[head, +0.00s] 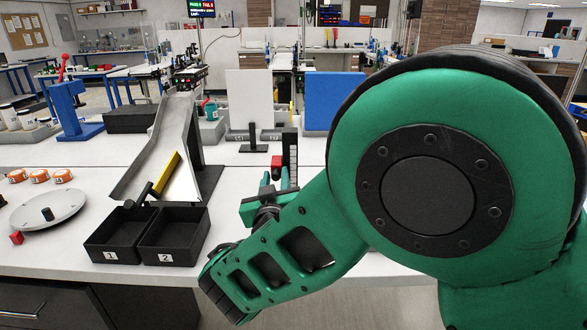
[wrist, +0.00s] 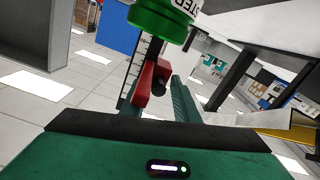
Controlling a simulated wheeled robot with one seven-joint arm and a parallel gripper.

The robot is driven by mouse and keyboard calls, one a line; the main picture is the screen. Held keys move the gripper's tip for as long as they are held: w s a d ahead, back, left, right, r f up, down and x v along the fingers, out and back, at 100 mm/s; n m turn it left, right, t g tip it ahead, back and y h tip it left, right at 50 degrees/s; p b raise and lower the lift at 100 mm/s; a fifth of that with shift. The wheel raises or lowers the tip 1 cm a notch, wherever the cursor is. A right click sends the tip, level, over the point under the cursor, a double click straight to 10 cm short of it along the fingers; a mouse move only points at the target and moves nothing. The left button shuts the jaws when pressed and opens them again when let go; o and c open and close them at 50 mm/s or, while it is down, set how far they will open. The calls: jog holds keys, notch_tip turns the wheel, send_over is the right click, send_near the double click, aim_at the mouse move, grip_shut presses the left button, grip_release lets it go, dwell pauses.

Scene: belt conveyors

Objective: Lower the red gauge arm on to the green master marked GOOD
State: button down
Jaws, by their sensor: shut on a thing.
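The red gauge arm (wrist: 146,88) shows in the wrist view in front of my gripper body, and my jaws (wrist: 165,98) are shut on it. In the head view, a red block (head: 277,168) of it shows beside a dark upright post (head: 290,152), just beyond my gripper (head: 265,196). A round green piece (wrist: 160,22) with a white label is at the top of the wrist view, near the red arm. Its label reads like "STEP"; I cannot read GOOD on it. I cannot tell whether arm and green piece touch. My own arm hides much of the bench.
Two black bins (head: 118,252) marked 1 and 2 stand at the bench's front edge. Behind them is a grey chute (head: 145,160) with a yellow bar (head: 167,174). A round plate (head: 48,212) lies at left. A blue panel (head: 336,101) stands behind.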

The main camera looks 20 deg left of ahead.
jog(key=shift+w+d+f, duration=0.15)
jog(key=shift+d+f, duration=0.1)
jog(key=shift+f, duration=0.1)
jog(key=c, duration=1.7)
grip_release()
jog(key=shift+o, duration=0.2)
jog(key=shift+a, duration=0.15)
jog(key=shift+s, duration=0.35)
jog(key=v, duration=1)
jog(key=shift+s, duration=0.1)
